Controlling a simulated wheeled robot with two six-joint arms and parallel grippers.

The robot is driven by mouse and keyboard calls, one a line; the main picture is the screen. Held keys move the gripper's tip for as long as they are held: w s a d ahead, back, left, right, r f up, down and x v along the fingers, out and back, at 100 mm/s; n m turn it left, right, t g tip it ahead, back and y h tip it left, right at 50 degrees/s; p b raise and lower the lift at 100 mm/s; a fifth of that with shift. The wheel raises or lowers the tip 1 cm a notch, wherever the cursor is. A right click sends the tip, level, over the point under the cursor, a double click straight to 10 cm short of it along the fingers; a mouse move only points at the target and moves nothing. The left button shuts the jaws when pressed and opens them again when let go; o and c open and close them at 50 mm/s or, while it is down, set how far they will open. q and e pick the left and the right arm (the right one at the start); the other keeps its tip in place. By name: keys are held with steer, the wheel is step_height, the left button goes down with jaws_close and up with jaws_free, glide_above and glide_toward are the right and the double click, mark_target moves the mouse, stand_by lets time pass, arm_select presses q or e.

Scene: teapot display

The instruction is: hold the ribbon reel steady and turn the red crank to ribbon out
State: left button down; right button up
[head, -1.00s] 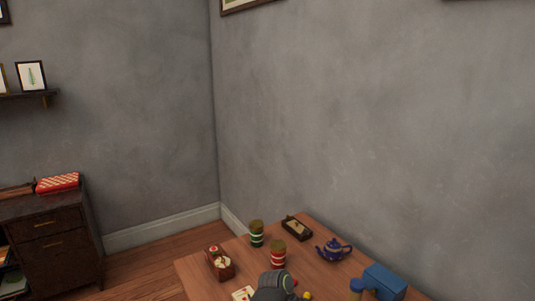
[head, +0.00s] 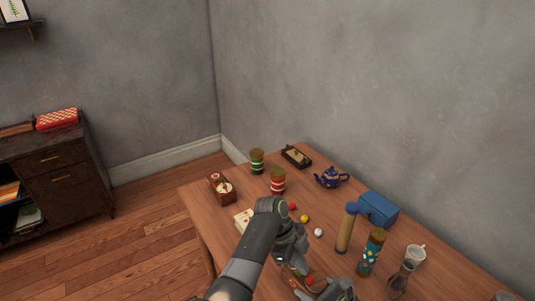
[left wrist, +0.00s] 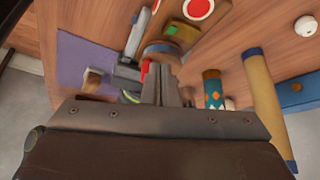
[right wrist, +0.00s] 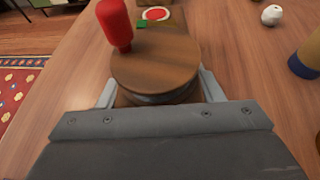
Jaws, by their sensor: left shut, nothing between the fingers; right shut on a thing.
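The ribbon reel is a round wooden drum (right wrist: 155,65) in the right wrist view, with the upright red crank handle (right wrist: 115,25) near its far left edge. My right gripper (right wrist: 160,90) is shut on the reel, one finger on each side. In the head view, the red crank handle (head: 309,281) shows small between the grippers, and the reel is mostly hidden. My left gripper (head: 290,260) is shut and empty, pointing down beside the reel. In the left wrist view its fingers (left wrist: 166,85) sit close to a red piece (left wrist: 145,70); I cannot tell whether they touch.
A tan cylinder with blue ends (head: 346,228), a patterned blue cylinder (head: 371,252) and a blue box (head: 378,208) stand to the right. A white ball (head: 318,232), teapot (head: 331,177) and red striped jar (head: 277,181) are farther back.

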arm_select(q)
steer(key=shift+s, duration=0.35)
steer(key=shift+s+a, duration=0.1)
steer(key=shift+s+f, duration=0.1)
steer(key=shift+s, duration=0.15)
stand_by(0.4)
steer(key=shift+a, duration=0.2)
step_height(320, 180, up, 6)
steer(key=shift+w, duration=0.15)
stand_by(0.4)
